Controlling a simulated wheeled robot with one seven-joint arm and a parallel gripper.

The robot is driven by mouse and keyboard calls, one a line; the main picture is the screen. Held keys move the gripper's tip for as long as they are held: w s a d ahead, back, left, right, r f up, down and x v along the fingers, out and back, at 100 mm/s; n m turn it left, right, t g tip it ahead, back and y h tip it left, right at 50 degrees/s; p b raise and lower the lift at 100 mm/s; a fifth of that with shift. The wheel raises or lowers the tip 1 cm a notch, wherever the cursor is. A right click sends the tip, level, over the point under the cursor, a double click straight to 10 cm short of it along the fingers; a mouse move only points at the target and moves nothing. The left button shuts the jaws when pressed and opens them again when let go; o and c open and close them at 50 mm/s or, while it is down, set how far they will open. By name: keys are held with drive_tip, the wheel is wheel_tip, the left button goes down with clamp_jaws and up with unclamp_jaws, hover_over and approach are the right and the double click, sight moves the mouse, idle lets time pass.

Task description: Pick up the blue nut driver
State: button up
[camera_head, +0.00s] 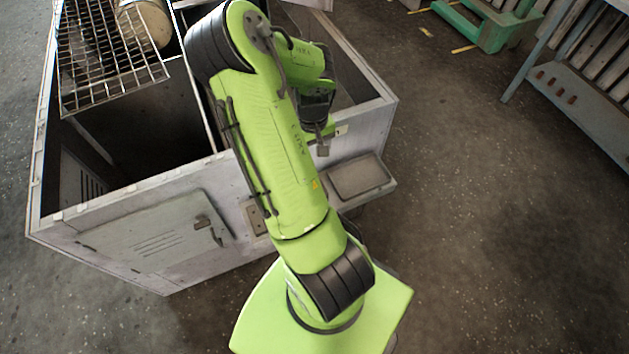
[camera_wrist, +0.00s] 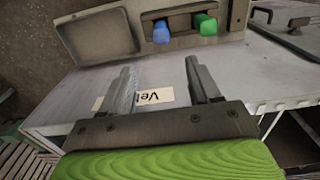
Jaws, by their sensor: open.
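The blue nut driver (camera_wrist: 161,32) shows in the wrist view as a short blue handle end in a dark slot of a grey ledge (camera_wrist: 237,14). A green handle (camera_wrist: 205,24) sits just right of it in the same slot. My gripper (camera_wrist: 159,66) is open and empty, its two fingers apart, with the blue handle beyond the gap between them and not touched. In the head view my gripper (camera_head: 321,147) hangs by the housing's right front corner. I cannot make out the blue nut driver there; my arm covers part of the front ledge.
The ledge carries a shallow tray (camera_wrist: 97,36), which also shows in the head view (camera_head: 358,178). A paper label (camera_wrist: 155,97) is on the housing's grey surface. The open housing (camera_head: 60,229) has a wire grid (camera_head: 110,60) across its back left.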

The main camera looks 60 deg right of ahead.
wheel_tip(320, 180, down, 15)
drive_tip(key=b, duration=0.4)
drive_tip(key=shift+a, duration=0.15)
drive_tip(key=shift+c, duration=0.2)
drive_tip(key=shift+r, duration=0.1)
clamp_jaws()
wheel_tip(320, 180, up, 10)
drive_tip(key=p, duration=0.2)
drive_tip(key=shift+p, duration=0.4)
